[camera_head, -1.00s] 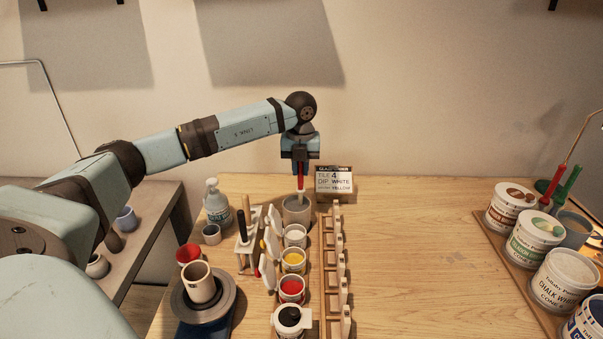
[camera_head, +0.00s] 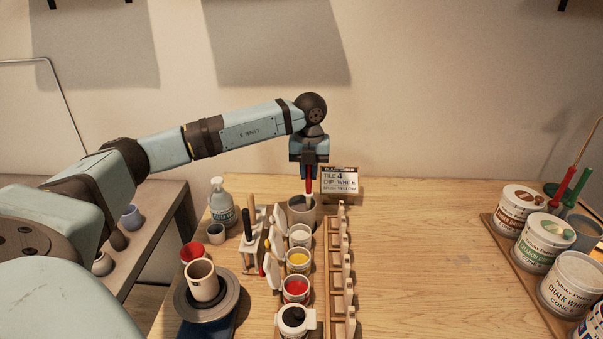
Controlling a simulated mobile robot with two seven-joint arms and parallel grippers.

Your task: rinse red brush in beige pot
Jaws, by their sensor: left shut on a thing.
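My left gripper (camera_head: 309,170) is shut on the red brush (camera_head: 309,186) above the back of the workbench. The brush hangs upright, bristles down. Its pale lower end overlaps the mouth of a grey-beige pot (camera_head: 301,214) and seems to be just inside the rim; how deep I cannot tell. The pot stands upright at the back end of a row of paint cups. A second, beige cup (camera_head: 202,288) stands on a turntable at the front left. My right gripper is not in view.
Cups with white (camera_head: 300,237), yellow (camera_head: 298,260) and red (camera_head: 295,289) paint line up in front of the pot. A wooden rack (camera_head: 340,275) is to their right. A sign (camera_head: 340,181) stands behind. Glaze tubs (camera_head: 541,240) are far right; the middle right bench is clear.

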